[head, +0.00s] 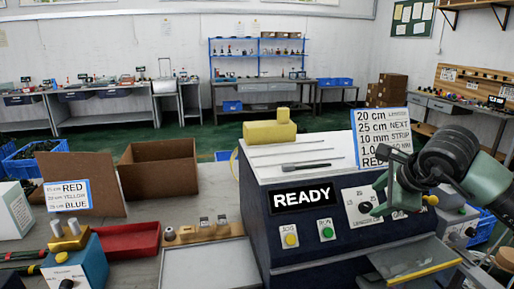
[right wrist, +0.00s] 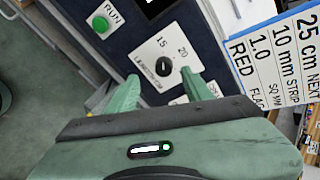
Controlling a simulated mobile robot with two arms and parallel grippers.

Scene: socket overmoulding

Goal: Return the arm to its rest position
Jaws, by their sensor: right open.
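My right gripper (head: 380,196) is open, its green fingers in front of the right part of the dark blue machine (head: 290,240). Its arm comes in from the right edge. In the right wrist view the two spread fingertips (right wrist: 160,92) have nothing between them. Beyond them is the machine's panel, with a black knob (right wrist: 163,67) and a green RUN button (right wrist: 101,24). I cannot tell whether the fingers touch the panel. The machine's display (head: 302,197) reads READY. My left gripper is not in view.
A sign (head: 381,135) stands behind the gripper. A tray with a yellow edge (head: 420,272) juts out below it. A red bin (head: 130,240), an open cardboard box (head: 160,170) and a blue device (head: 78,268) are on the left. A grey tray (head: 210,264) lies left of the machine.

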